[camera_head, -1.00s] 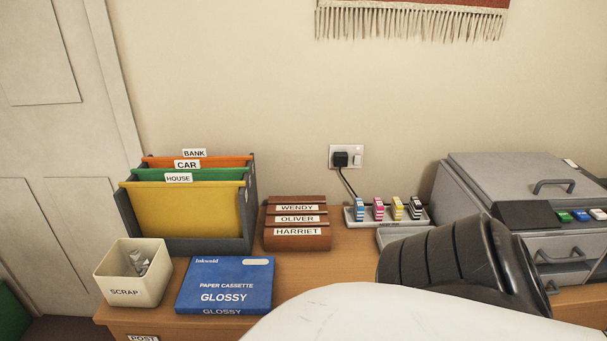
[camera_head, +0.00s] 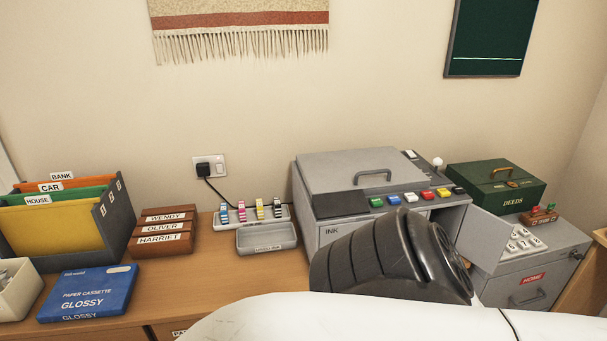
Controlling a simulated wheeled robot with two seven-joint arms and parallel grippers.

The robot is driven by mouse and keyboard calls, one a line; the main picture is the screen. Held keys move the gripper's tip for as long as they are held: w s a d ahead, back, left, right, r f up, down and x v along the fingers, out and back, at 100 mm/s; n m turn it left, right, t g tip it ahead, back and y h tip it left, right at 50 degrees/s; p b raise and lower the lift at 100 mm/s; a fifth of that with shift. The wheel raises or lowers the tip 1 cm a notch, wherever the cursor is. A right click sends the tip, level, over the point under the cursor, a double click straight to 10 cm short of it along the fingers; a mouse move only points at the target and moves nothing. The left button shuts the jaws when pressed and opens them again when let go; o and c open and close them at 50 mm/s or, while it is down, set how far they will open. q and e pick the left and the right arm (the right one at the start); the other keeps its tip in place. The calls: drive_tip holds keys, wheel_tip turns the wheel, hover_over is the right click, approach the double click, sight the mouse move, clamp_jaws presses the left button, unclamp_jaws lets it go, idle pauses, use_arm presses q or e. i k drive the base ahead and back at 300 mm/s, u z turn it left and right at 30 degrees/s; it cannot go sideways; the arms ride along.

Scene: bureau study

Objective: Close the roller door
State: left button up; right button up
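A grey printer (camera_head: 345,172) stands on the desk with a row of coloured buttons and a front panel marked INK. A light grey panel (camera_head: 482,236) stands swung out at the printer's right front, with a shadowed opening beside it. I cannot tell for sure whether this panel is the roller door, as no label on it is readable. My own dark ribbed arm part (camera_head: 385,262) and white link cover much of the printer's lower front. Neither gripper is in view.
A grey cabinet (camera_head: 525,292) marked HOME stands at the right, with a green DEEDS box (camera_head: 497,187) on top. An empty grey tray (camera_head: 267,239), ink cartridges, a brown letter rack (camera_head: 163,232), a blue box (camera_head: 88,293) and a file holder (camera_head: 118,217) occupy the desk.

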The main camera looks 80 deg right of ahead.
sight(483, 240)
drive_tip(key=u, duration=1.15)
drive_tip(key=k, duration=2)
